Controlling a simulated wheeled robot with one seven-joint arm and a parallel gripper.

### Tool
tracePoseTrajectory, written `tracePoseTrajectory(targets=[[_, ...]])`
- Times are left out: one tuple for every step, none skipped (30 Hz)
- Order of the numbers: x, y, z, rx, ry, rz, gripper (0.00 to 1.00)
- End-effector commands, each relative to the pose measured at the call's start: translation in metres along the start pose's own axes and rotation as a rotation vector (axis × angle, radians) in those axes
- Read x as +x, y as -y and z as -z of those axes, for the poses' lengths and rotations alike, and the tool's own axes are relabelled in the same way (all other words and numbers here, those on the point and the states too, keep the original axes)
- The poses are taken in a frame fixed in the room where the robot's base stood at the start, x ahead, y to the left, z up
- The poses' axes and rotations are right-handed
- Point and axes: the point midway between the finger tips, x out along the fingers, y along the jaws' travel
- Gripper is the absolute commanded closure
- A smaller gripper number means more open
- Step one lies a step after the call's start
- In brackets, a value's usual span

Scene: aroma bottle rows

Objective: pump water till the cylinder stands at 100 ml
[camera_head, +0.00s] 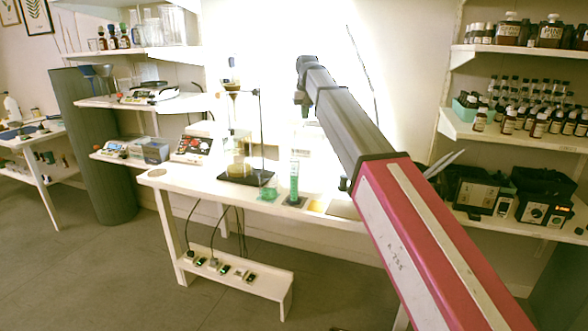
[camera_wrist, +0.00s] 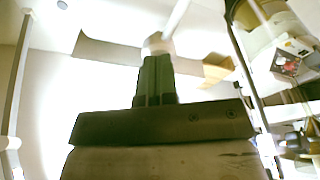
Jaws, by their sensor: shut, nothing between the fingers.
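A tall, narrow cylinder (camera_head: 294,182) with green in its lower part stands on a dark pad on the white bench. Its scale is too small to read. My gripper (camera_head: 302,98) is at the end of my arm, above and slightly right of the cylinder, and small in the head view. In the wrist view my gripper (camera_wrist: 157,62) has its two dark fingers together. A pale rod-like piece (camera_wrist: 172,25) shows just beyond the fingertips; I cannot tell whether they touch it. No pump can be made out for certain, and my arm hides part of the bench.
A small green-tinted vessel (camera_head: 269,190) stands left of the cylinder. A tall stand with glassware (camera_head: 260,125) rises behind it. The white bench (camera_head: 190,183) has clear room at its left end. Bottle shelves (camera_head: 560,143) stand at right.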

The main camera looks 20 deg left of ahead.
Motion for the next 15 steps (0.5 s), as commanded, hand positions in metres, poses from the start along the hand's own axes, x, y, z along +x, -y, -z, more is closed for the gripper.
tracePoseTrajectory(targets=[[0.001, 0.000, -0.001, 0.000, 0.002, 0.000, 1.00], [0.000, 0.000, -0.001, 0.000, 0.002, 0.000, 1.00], [-0.001, 0.000, 0.000, 0.000, 0.001, 0.000, 1.00], [-0.001, 0.000, 0.000, 0.000, 0.001, 0.000, 1.00], [-0.002, 0.000, 0.000, 0.000, 0.001, 0.000, 1.00], [-0.004, 0.000, 0.001, 0.000, 0.001, 0.000, 1.00], [-0.005, 0.000, 0.001, 0.000, 0.001, 0.000, 1.00], [-0.007, 0.000, 0.001, 0.000, 0.001, 0.000, 1.00], [-0.009, 0.000, 0.002, 0.000, 0.001, 0.000, 1.00], [-0.010, 0.000, 0.002, 0.000, 0.001, 0.000, 1.00], [-0.012, 0.000, 0.002, 0.000, 0.001, 0.000, 1.00], [-0.014, 0.000, 0.003, 0.000, 0.001, 0.000, 1.00], [-0.015, 0.000, 0.003, 0.000, 0.001, 0.000, 1.00], [-0.017, 0.000, 0.003, 0.000, 0.001, 0.000, 1.00], [-0.019, 0.000, 0.004, 0.000, 0.001, 0.000, 1.00]])
